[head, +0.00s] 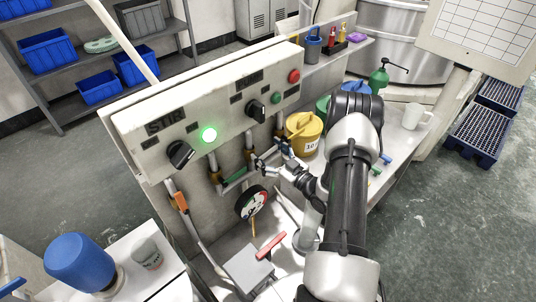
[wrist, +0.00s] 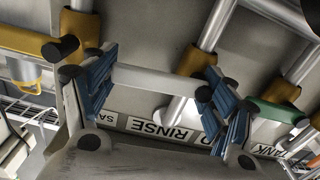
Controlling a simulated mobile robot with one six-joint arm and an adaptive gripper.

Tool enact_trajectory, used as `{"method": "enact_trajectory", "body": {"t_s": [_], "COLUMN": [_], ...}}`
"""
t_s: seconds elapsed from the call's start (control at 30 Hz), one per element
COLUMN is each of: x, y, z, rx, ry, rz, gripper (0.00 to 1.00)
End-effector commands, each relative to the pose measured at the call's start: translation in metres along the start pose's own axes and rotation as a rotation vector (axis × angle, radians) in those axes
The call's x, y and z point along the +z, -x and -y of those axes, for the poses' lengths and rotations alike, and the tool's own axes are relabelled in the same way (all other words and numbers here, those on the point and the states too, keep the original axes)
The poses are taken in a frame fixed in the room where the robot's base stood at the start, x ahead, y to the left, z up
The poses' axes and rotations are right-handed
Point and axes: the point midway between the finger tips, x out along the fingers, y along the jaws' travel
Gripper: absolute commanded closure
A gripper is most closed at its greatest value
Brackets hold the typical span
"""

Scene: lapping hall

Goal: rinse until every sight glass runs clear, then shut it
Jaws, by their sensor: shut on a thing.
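My gripper (head: 272,157) is at the pipework under the control panel (head: 220,105). In the wrist view, my gripper's (wrist: 158,77) blue-padded fingers are shut on the two ends of a pale bar-shaped valve handle (wrist: 155,80). A round gauge (head: 252,203) is below the pipes. I cannot make out a sight glass or the water in it.
A yellow bucket (head: 303,134) stands on the bench right of my gripper. A red lever (head: 271,245) is below. The panel has a lit green lamp (head: 209,135) and black knobs (head: 181,154). A blue container (head: 80,262) and grey cup (head: 147,253) stand at lower left.

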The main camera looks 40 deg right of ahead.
Motion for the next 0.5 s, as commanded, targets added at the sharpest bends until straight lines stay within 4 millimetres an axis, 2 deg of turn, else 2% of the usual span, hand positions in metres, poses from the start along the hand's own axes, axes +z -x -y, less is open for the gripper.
{"method": "enact_trajectory", "body": {"t_s": [0.5], "x": [-0.015], "y": [0.0], "z": [0.005], "rx": [-0.001], "ry": [0.441], "rz": [-0.001], "gripper": [0.66]}}
